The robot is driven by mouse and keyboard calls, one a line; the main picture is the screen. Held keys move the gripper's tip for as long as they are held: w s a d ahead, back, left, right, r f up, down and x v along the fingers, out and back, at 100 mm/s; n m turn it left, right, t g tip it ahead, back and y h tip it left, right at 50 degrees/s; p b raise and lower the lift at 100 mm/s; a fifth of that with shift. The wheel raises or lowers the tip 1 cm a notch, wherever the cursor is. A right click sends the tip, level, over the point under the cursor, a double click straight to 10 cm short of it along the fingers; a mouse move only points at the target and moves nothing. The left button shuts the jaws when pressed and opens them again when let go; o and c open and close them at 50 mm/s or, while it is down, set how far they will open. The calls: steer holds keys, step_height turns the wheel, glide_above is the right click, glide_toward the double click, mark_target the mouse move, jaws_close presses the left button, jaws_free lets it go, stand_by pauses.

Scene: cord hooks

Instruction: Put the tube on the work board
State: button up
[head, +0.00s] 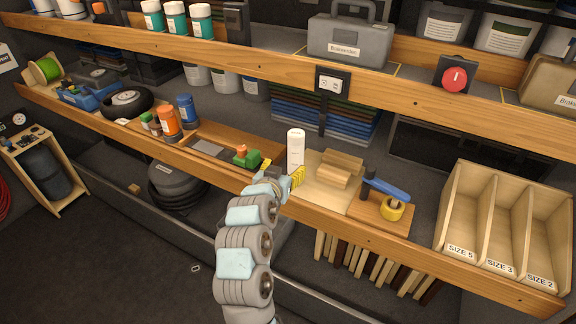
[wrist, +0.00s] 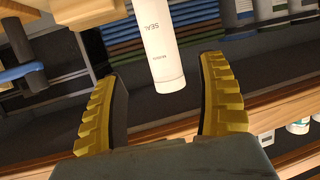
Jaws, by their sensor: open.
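The tube (head: 296,147) is white and stands upright on the bench at the back left edge of a pale wooden board (head: 320,198), which may be the work board. In the wrist view the tube (wrist: 163,48) appears upside down with the print "SEAL". My gripper (head: 281,171) is open with yellow ribbed fingers, just in front of the tube. In the wrist view the tube lies between the lines of the two fingers, with a gap on each side. I cannot tell how deep it is between them. The tube's lower part is partly hidden by my gripper in the head view.
A wooden block (head: 341,168) lies on the pale board. A blue-handled tool (head: 385,187) and a yellow tape roll (head: 392,208) are to the right. A green block-like item (head: 247,157) is close on the left. A three-bay wooden bin (head: 447,222) stands far right.

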steer(key=shift+s+a+r, duration=0.1)
steer(key=shift+s+r, duration=0.1)
steer(key=shift+s, duration=0.3)
